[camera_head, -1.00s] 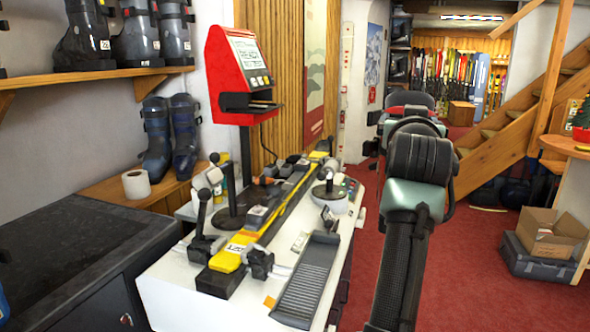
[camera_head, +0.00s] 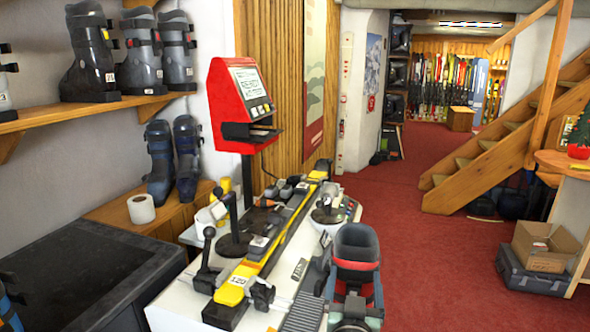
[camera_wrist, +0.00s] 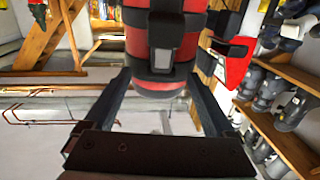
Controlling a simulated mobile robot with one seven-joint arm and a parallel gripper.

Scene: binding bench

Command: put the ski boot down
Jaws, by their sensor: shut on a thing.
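In the wrist view the red and black boot (camera_wrist: 165,42) fills the top middle. My gripper (camera_wrist: 160,82) is shut on it, with one dark finger on each side.
A yellow ski (camera_head: 236,285) lies along the bench among clamps and tools. A red machine (camera_head: 232,82) stands behind. A dark ribbed tray (camera_head: 304,313) is left of the boot. Other boots (camera_head: 87,52) stand on the left shelf. The red carpet (camera_head: 440,250) is open at right.

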